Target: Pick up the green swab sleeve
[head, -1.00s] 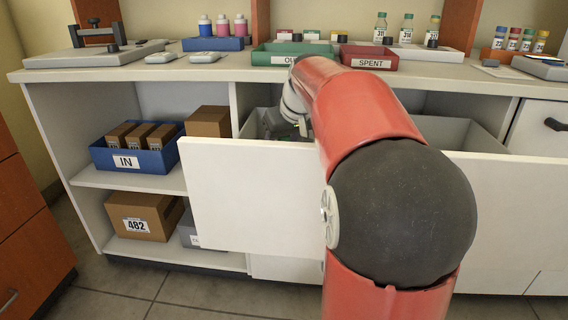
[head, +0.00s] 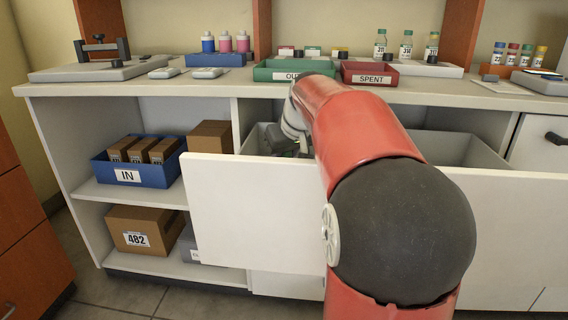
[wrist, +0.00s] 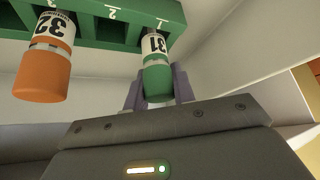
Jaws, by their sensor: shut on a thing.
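The green swab sleeve (wrist: 156,78) shows in the wrist view as a green-ended tube with a white label reading 31. It stands at slot 1 of a green rack (wrist: 117,33), and its far end is hidden by the rack. My gripper (wrist: 158,90) is shut on the green end, with a purple-grey finger on each side. In the head view my gripper (head: 284,140) is down in the open drawer, and the sleeve cannot be made out there.
The white drawer front (head: 255,208) stands pulled out, and pale drawer walls (wrist: 235,50) are close around my gripper. On the counter above are a green OUT tray (head: 290,76) and a red SPENT tray (head: 369,78). A blue IN bin (head: 140,174) sits on the shelf at left.

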